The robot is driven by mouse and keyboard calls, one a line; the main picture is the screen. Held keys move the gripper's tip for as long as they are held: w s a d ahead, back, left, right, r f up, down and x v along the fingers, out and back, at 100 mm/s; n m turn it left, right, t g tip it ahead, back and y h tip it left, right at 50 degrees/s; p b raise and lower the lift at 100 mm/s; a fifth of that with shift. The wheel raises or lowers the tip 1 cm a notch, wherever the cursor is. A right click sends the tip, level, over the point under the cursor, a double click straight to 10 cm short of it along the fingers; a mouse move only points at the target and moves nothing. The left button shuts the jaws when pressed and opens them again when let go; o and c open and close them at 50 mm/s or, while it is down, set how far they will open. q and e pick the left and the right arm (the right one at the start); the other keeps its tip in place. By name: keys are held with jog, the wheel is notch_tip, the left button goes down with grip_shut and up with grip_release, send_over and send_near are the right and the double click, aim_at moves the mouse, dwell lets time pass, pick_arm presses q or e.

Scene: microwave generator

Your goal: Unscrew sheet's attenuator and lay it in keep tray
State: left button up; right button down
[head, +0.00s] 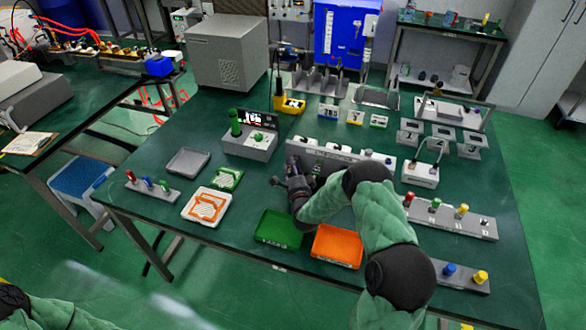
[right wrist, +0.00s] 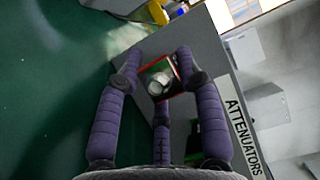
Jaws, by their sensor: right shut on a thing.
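My right gripper (head: 297,182) is at the left end of a light grey rack (head: 335,152), low over the green table. In the right wrist view my right gripper (right wrist: 158,84) has its purple fingers closed around a small silver round part (right wrist: 158,87), likely an attenuator. A dark square with red and green edges shows behind it. The rack face beside it reads ATTENUATORS (right wrist: 240,135). In the head view the fingers hide the held part. A green tray (head: 278,229) and an orange tray (head: 336,246) lie in front; I cannot tell which is the keep tray. My left gripper is out of view.
A grey box with a green knob (head: 250,140) stands left of the rack. A white tray with an orange pattern (head: 205,206) and a grey tray (head: 187,162) lie further left. A strip with coloured knobs (head: 450,216) is at the right.

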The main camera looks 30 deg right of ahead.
aim_at(255, 231)
jog(key=shift+w+r, duration=0.15)
jog(key=shift+r, duration=0.45)
jog(key=shift+s+a, duration=0.4)
jog(key=shift+a, duration=0.15)
jog(key=shift+s+a+f, duration=0.25)
jog(key=shift+s+a, duration=0.15)
jog(key=shift+s, duration=0.05)
jog(key=shift+s+a+f, duration=0.15)
jog(key=shift+s+a, duration=0.55)
jog(key=shift+a, duration=0.05)
jog(key=s+a+y, duration=0.1)
jog(key=a, duration=0.2)
jog(key=s+a+n+y, duration=0.1)
jog(key=s+a, duration=0.1)
jog(key=a, duration=0.2)
jog(key=s+a+r+n+t+y, duration=0.1)
jog(key=s+a, duration=0.1)
jog(key=a, duration=0.2)
jog(key=shift+s+a+r+y, duration=0.1)
jog(key=shift+s+a+y, duration=0.1)
jog(key=shift+y, duration=0.1)
jog(key=s+a+y, duration=0.1)
jog(key=s+a, duration=0.1)
jog(key=s+a+r+n+y, duration=0.1)
jog(key=s+a, duration=0.1)
jog(key=a, duration=0.1)
jog(key=s+a+n, duration=0.1)
jog(key=s+a, duration=0.1)
jog(key=shift+a+r+y, duration=0.3)
jog(key=shift+a+y, duration=0.1)
